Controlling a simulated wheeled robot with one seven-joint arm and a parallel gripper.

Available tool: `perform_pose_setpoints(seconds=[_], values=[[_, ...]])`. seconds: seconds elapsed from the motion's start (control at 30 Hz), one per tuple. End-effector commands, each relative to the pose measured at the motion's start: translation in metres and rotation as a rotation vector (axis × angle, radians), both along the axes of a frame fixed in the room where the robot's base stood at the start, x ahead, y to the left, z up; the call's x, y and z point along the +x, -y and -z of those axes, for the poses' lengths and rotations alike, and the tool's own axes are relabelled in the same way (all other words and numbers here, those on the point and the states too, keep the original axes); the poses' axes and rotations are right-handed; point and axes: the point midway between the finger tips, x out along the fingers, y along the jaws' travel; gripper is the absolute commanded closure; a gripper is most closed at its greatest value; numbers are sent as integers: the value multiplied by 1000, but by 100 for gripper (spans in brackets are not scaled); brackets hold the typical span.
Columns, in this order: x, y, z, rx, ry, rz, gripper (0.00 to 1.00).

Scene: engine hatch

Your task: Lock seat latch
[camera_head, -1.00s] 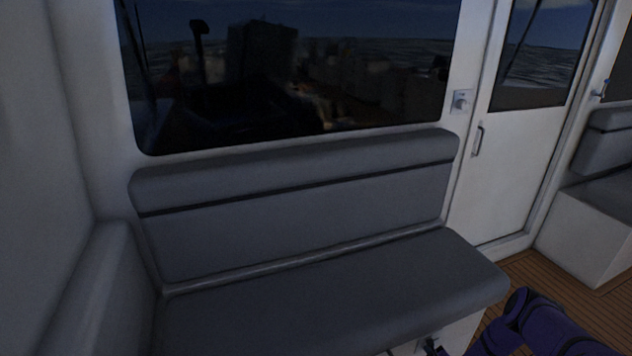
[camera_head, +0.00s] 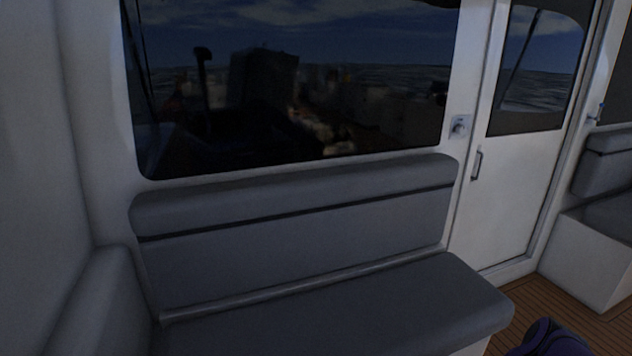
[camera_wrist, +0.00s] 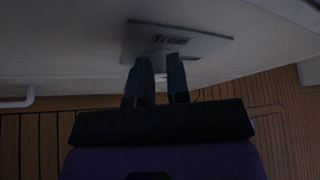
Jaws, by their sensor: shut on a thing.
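The seat latch shows in the wrist view as a pale plate (camera_wrist: 205,45) on the white seat base, with dark lettering that seems to read "free". My gripper (camera_wrist: 158,65) is at the plate, with its two dark fingers either side of a small pale part of the latch. The fingers are shut on that part, which they and the dim light mostly hide. In the head view the grey bench seat (camera_head: 340,310) fills the lower middle. The latch and gripper are out of that view; only a purple piece of my arm shows at the bottom right.
A white door (camera_head: 515,190) with a handle (camera_head: 477,164) stands right of the bench. Another white-based seat (camera_head: 590,255) is at the far right. Wooden floor (camera_head: 560,305) lies between them. A pale curved handle (camera_wrist: 18,98) shows left in the wrist view.

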Motion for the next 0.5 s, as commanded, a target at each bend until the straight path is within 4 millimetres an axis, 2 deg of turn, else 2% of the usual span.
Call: perform_pose_setpoints(seconds=[0.03, 0.5], values=[[10, 11, -7, -14, 20, 12, 100], [9, 11, -12, -15, 17, 14, 100]])
